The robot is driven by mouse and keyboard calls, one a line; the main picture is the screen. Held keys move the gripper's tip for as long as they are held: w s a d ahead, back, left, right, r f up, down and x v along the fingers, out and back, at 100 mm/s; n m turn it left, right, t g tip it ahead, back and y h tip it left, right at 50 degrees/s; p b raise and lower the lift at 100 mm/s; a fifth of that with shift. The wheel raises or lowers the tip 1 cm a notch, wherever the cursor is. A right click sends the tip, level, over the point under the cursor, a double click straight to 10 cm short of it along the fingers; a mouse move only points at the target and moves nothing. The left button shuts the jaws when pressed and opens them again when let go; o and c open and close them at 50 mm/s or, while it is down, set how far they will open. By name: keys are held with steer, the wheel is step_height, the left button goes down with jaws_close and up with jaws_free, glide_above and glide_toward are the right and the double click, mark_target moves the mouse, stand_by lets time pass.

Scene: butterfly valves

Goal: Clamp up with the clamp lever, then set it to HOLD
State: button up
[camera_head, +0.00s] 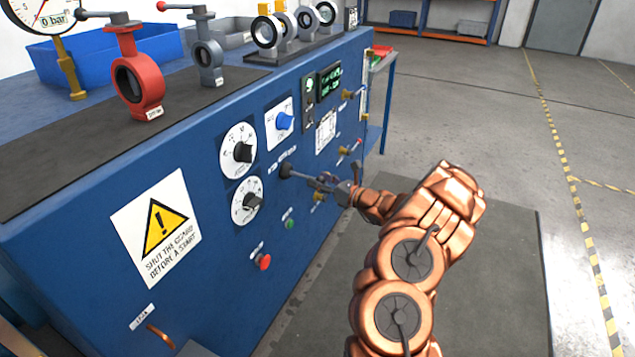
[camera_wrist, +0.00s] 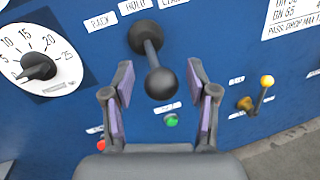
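The clamp lever has a dark stem and a black ball knob (camera_wrist: 160,83); it juts from the blue panel toward the wrist camera. Its base sits below the HOLD label (camera_wrist: 132,6), with BACK (camera_wrist: 100,21) to the left and a partly cut-off CLAMP label (camera_wrist: 173,2) to the right. In the head view the lever (camera_head: 287,170) stands out from the panel front. My gripper (camera_wrist: 158,88) is open, with its two purple-padded fingers on either side of the knob and gaps visible. In the head view my gripper (camera_head: 325,183) is small, and its fingers are hard to make out.
A dial (camera_wrist: 37,68) is left of the lever. A green button (camera_wrist: 171,121) and a red button (camera_head: 264,262) are below. A small yellow-knobbed lever (camera_wrist: 266,82) is to the right. The bench top holds a red valve (camera_head: 137,82). Open floor lies right of my arm.

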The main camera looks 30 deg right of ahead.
jaws_close()
stand_by(0.4)
